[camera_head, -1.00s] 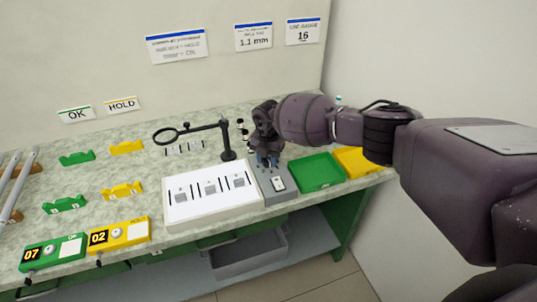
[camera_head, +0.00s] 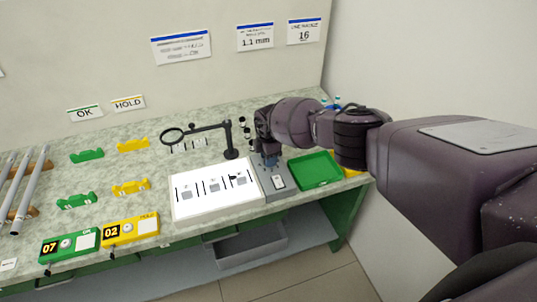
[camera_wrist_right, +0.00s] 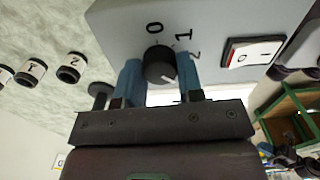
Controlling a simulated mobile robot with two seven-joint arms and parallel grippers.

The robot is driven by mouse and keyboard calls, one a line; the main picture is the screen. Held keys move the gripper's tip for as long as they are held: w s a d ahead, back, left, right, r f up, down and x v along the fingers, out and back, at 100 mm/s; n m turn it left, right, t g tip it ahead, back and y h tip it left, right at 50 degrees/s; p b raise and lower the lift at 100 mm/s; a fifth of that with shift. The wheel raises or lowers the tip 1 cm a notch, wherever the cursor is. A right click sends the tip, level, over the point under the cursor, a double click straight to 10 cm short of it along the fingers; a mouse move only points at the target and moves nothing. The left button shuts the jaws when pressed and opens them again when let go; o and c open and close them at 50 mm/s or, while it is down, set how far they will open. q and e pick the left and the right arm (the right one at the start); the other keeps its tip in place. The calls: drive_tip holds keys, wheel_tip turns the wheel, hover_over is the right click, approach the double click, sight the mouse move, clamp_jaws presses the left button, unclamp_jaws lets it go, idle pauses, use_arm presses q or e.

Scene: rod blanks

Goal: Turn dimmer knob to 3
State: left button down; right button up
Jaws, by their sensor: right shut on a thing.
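The dimmer knob (camera_wrist_right: 160,65) is round and black with a white pointer mark, on a grey control box (camera_wrist_right: 125,22). The printed numbers 0, 1 and 2 show around it; a 3 is not visible. The pointer mark faces the lower right in the wrist view, past the 2. My right gripper (camera_wrist_right: 161,80) has its blue fingers on both sides of the knob and is shut on it. In the head view the grey control box (camera_head: 266,190) stands right of the white light panel, with my right gripper (camera_head: 270,160) over its back part. My left gripper is not in view.
A rocker switch (camera_wrist_right: 253,50) sits beside the knob. The white light panel (camera_head: 222,208) carries small grey pieces. A magnifier stand (camera_head: 229,140) is close behind, left of my gripper. A green tray (camera_head: 314,170) lies to the right, partly near my arm.

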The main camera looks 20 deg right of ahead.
drive_tip(key=shift+m, duration=0.3)
idle(0.4)
drive_tip(key=o, duration=0.9)
drive_tip(key=shift+r, duration=0.1)
drive_tip(key=shift+r+p, duration=0.25)
drive_tip(key=shift+p, duration=0.1)
drive_tip(key=shift+r+p, duration=0.55)
drive_tip(key=shift+r, duration=4.55)
